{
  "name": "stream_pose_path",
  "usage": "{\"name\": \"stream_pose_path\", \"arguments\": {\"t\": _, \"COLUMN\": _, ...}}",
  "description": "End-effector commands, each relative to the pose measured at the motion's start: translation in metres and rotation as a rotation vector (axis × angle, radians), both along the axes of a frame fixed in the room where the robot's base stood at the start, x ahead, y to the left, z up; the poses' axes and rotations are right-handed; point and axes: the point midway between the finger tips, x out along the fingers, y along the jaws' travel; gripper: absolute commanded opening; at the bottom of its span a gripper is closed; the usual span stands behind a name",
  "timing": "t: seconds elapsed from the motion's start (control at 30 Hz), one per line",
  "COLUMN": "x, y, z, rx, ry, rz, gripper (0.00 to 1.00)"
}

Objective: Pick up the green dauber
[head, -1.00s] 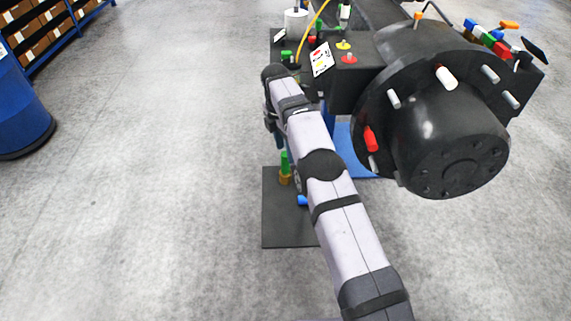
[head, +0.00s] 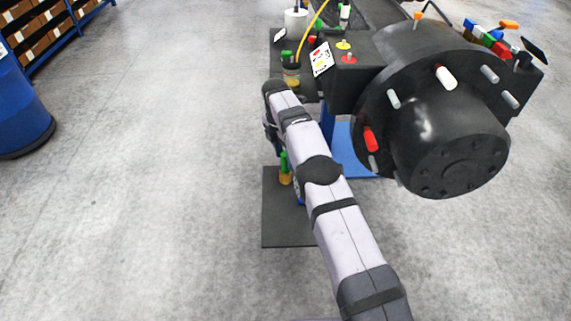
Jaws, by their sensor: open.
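A green upright piece (head: 284,162) with a brass-coloured lower part stands over the dark plate (head: 287,225), left of my arm; it looks like the green dauber. A jar (head: 292,74) with a green top stands on the dark bench beyond my arm, and I cannot tell whether that green is also a dauber. My gripper (head: 271,134) hangs below the far end of my arm, a little beyond the green piece. It is open, but its fingertips are mostly hidden by the arm, and I see nothing held in it.
A large black flanged casting (head: 440,130) with pegs stands close on the right. A blue support (head: 352,150) is under it. The bench carries a tilted card (head: 321,58), red and yellow buttons (head: 346,52) and a white roll (head: 296,20).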

Motion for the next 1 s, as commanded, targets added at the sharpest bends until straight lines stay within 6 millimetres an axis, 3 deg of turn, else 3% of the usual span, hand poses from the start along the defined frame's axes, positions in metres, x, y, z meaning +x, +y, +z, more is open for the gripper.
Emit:
{"name": "stream_pose_path", "arguments": {"t": 0.3, "x": 0.003, "y": -0.005, "z": -0.032, "rx": -0.001, "ry": 0.001, "rz": 0.000, "gripper": 0.44}}
{"name": "stream_pose_path", "arguments": {"t": 0.57, "x": 0.003, "y": -0.005, "z": -0.035, "rx": 0.000, "ry": -0.001, "rz": 0.000, "gripper": 0.44}}
{"name": "stream_pose_path", "arguments": {"t": 0.73, "x": 0.003, "y": -0.005, "z": -0.035, "rx": 0.001, "ry": -0.001, "rz": 0.000, "gripper": 0.09}}
{"name": "stream_pose_path", "arguments": {"t": 1.0, "x": 0.003, "y": -0.005, "z": -0.035, "rx": 0.001, "ry": -0.001, "rz": 0.000, "gripper": 0.09}}
